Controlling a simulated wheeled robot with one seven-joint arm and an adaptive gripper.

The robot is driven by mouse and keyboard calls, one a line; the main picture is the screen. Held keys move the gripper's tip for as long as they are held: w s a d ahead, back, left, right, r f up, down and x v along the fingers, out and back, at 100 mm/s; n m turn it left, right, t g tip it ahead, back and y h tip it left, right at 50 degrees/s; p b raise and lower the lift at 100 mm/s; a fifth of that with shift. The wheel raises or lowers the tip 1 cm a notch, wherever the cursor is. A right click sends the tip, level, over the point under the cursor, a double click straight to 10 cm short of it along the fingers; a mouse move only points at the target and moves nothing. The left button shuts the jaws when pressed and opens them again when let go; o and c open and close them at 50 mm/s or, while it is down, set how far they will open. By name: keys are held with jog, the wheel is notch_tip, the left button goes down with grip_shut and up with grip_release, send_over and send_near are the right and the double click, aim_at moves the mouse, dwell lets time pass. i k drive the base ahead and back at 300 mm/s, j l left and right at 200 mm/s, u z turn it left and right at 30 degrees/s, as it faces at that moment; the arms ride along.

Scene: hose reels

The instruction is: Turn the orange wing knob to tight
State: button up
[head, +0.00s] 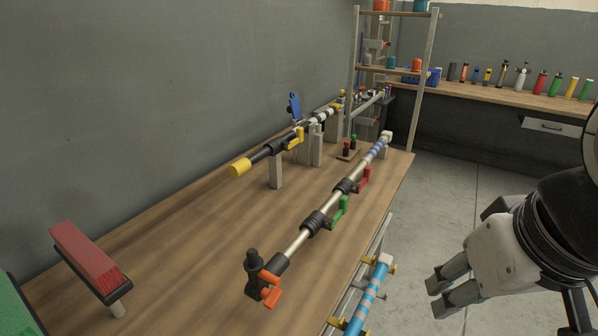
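The orange wing knob (271,289) sits at the near end of a long metal pipe (297,243) on the wooden workbench. It is attached beside a black upright fitting (254,270), and its two wings stick out to the right and front. My gripper (432,297) is at the lower right, out past the bench's right edge and well apart from the knob. Its two grey fingers point left with a gap between them, and nothing shows in the gap.
Green (338,211) and red (362,181) levers stand along the same pipe. A second pipe with a yellow end (240,168) lies behind on posts. A blue pipe (368,296) is below the bench's right edge. A red block (86,253) stands at left. The workbench (190,245) is clear left of the knob.

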aim_at(271, 298)
jog(key=k+j+u, duration=0.1)
jog(key=k+j, duration=0.8)
